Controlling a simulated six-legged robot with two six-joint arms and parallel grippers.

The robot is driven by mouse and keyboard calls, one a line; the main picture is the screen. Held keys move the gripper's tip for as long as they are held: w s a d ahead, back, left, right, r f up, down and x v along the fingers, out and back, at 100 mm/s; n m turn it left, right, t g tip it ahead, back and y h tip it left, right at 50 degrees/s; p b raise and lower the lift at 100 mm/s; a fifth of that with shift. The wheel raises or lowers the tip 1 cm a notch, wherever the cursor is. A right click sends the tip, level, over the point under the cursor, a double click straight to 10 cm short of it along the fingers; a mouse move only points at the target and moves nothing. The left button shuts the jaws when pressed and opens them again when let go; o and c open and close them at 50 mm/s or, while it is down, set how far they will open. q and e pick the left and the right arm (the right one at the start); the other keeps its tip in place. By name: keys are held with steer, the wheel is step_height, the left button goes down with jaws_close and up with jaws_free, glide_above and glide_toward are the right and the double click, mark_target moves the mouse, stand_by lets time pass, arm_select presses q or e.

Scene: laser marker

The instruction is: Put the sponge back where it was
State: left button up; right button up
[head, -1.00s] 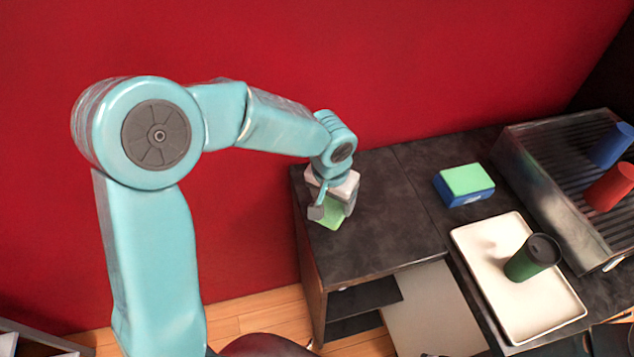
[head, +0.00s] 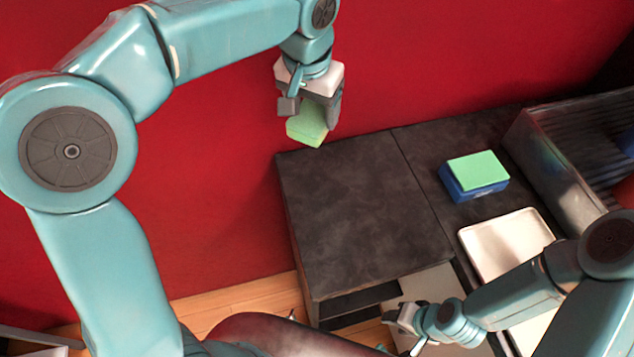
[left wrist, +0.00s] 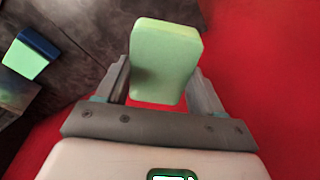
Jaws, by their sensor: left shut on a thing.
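The green sponge (head: 306,127) is held in my left gripper (head: 311,108), raised above the far left edge of the dark counter (head: 350,200). In the left wrist view, the sponge (left wrist: 166,55) sits between the two fingers, which are shut on it. A blue block with a green top (head: 473,177) sits on the counter at the right, apart from the gripper. My right gripper (head: 396,322) is low in front of the counter, and its jaw opening is not clear.
A white tray (head: 502,240) lies right of the counter's middle, partly hidden by my right arm. A ribbed metal rack (head: 560,150) stands at the far right. The left part of the counter is clear. A red wall (head: 420,60) rises behind.

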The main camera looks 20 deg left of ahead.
arm_select(q)
steer(key=shift+s+d+r, duration=0.1)
steer(key=shift+d+r, duration=0.05)
steer(key=shift+r, duration=0.4)
steer(key=shift+s+d+r, duration=0.1)
steer(key=shift+r, duration=0.4)
steer(key=shift+s+a+r, duration=0.1)
steer(key=shift+s+r, duration=0.05)
steer(key=shift+s, duration=0.05)
steer(key=f+b, duration=0.1)
steer(key=f, duration=1.3)
steer(key=shift+s, duration=0.2)
steer(key=shift+w+d+f, duration=0.1)
steer(key=shift+f, duration=1.15)
steer(key=shift+d+f, duration=0.1)
steer(key=shift+f, duration=1.15)
steer(key=shift+f, duration=0.15)
steer(key=o, duration=1)
